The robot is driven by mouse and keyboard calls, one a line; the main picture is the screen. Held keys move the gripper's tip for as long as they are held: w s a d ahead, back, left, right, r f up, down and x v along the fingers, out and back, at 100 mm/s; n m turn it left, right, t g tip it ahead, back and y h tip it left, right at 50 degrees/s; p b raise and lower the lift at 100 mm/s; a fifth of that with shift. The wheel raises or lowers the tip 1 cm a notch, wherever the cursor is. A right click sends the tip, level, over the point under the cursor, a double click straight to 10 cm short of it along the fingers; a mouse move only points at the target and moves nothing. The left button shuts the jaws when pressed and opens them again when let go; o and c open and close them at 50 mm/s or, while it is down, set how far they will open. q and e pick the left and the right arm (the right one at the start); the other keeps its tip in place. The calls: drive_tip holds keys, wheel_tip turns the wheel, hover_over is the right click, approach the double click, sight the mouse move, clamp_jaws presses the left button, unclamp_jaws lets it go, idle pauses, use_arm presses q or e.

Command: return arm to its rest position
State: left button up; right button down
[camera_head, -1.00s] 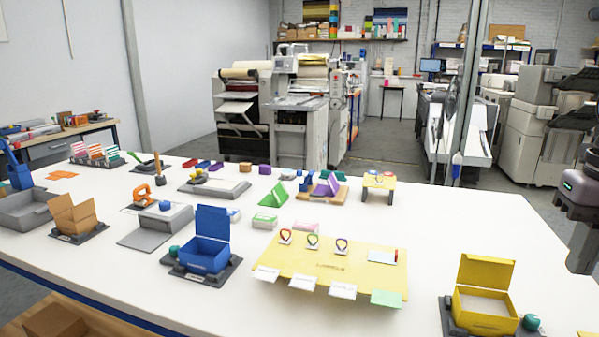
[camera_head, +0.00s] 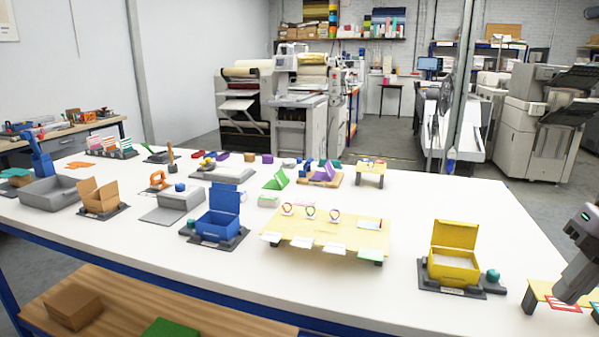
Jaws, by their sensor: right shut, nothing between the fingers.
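My right gripper (camera_head: 567,290) comes in at the right edge of the head view, dark grey, with a small green light on its body. Its fingers point down and to the left. They are shut with nothing between them. The fingertips overlap a small yellow stand (camera_head: 541,291) with red-edged cards in the picture; I cannot tell whether they touch it. Most of the right arm is outside the picture. My left gripper is not in view.
The white table (camera_head: 350,282) holds an open yellow box (camera_head: 455,235) left of the gripper, a yellow board (camera_head: 350,232), an open blue box (camera_head: 224,200) and a grey tray (camera_head: 50,191). Bare tabletop (camera_head: 490,205) lies behind the yellow box.

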drive_tip(key=s+a+f+m+t+y, duration=0.1)
drive_tip(key=s+f+m+t, duration=0.1)
drive_tip(key=f+m+t, duration=0.65)
drive_tip(key=s+f+m+t+y, duration=0.2)
drive_tip(key=f+m+t, duration=0.2)
drive_tip(key=f+m, duration=0.85)
drive_tip(key=s+a+f+m+g+h, duration=0.1)
drive_tip(key=s+a+f+m, duration=0.3)
drive_tip(key=a+f, duration=0.4)
drive_tip(key=s+a+f+m+g+h, duration=0.2)
drive_tip(key=s+a+f+m+h, duration=0.1)
drive_tip(key=a+f, duration=0.5)
drive_tip(key=shift+s+a+m, duration=0.35)
drive_tip(key=shift+s+m, duration=0.15)
drive_tip(key=shift+s, duration=0.75)
